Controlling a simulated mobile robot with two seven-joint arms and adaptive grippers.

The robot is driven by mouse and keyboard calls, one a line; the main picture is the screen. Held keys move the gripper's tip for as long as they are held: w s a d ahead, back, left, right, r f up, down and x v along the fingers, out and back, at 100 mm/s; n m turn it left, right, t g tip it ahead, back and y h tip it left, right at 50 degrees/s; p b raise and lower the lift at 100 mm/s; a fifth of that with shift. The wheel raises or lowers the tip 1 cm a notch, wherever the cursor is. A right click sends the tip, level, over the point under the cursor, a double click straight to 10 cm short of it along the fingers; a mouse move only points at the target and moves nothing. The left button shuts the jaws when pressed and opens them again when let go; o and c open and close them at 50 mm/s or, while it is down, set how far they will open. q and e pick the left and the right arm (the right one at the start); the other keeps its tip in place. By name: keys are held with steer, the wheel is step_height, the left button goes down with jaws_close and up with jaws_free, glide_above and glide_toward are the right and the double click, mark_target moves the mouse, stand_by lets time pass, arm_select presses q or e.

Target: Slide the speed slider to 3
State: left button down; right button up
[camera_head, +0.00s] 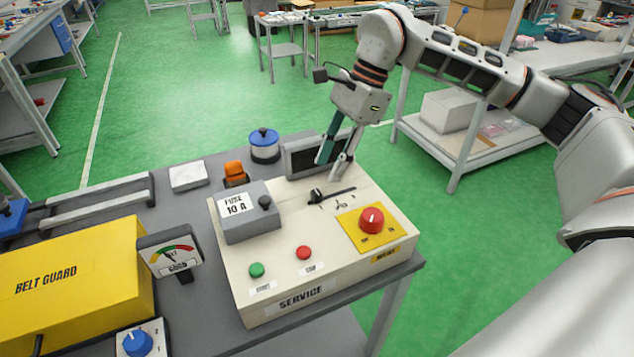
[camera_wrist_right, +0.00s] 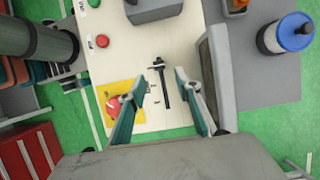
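The speed slider (camera_head: 317,196) is a small black knob at the left end of a dark slot on top of the cream control box (camera_head: 230,285), with small marks beside the slot. In the right wrist view the slider (camera_wrist_right: 158,63) shows between and beyond my finger tips. My right gripper (camera_head: 333,168) points down above the far side of the box, behind the slot. In the wrist view my right gripper (camera_wrist_right: 161,80) has its two fingers spread apart with nothing between them. I cannot tell its exact height above the panel. My left gripper is not in view.
A grey fuse box (camera_head: 250,222) stands left of the slider, and a red knob on a yellow plate (camera_head: 371,220) right of it. A dark-framed display (camera_head: 302,157) stands close behind, beside my fingers. Green and red buttons (camera_head: 304,253) sit in front. A yellow belt guard (camera_head: 70,285) lies left.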

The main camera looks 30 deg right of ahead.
mark_target(318, 191)
steer(key=x, duration=0.5)
steer(key=shift+a+f, duration=0.15)
steer(key=shift+f, duration=0.05)
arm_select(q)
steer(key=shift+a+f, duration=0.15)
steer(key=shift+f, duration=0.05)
arm_select(e)
steer(key=shift+x, duration=0.75)
steer(key=shift+c, duration=0.3)
